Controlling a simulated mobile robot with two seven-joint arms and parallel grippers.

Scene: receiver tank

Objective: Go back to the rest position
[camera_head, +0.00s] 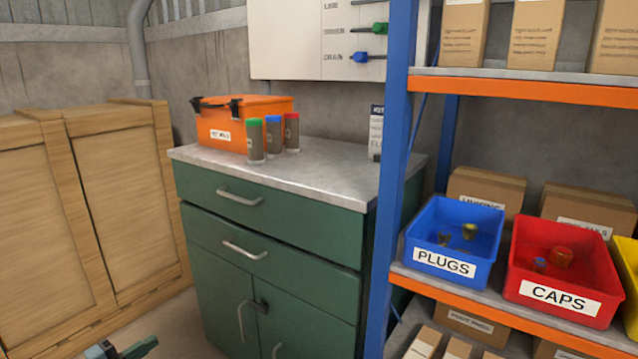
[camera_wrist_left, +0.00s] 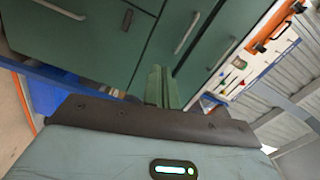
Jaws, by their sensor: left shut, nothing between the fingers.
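My left gripper (camera_head: 141,347) shows at the bottom left edge of the head view, low in front of the green cabinet (camera_head: 283,236). Only its green fingers and a bit of its dark body show there. In the left wrist view its fingers (camera_wrist_left: 160,87) are together with nothing between them. They point toward the cabinet front (camera_wrist_left: 75,35), and I see no contact. My right gripper is in neither view.
An orange case (camera_head: 243,117) and three capped tubes (camera_head: 274,136) stand on the cabinet top. A blue-posted shelf at right holds a blue PLUGS bin (camera_head: 454,240) and a red CAPS bin (camera_head: 562,268). Wooden crates (camera_head: 85,205) stand at left. Some floor shows between crates and cabinet.

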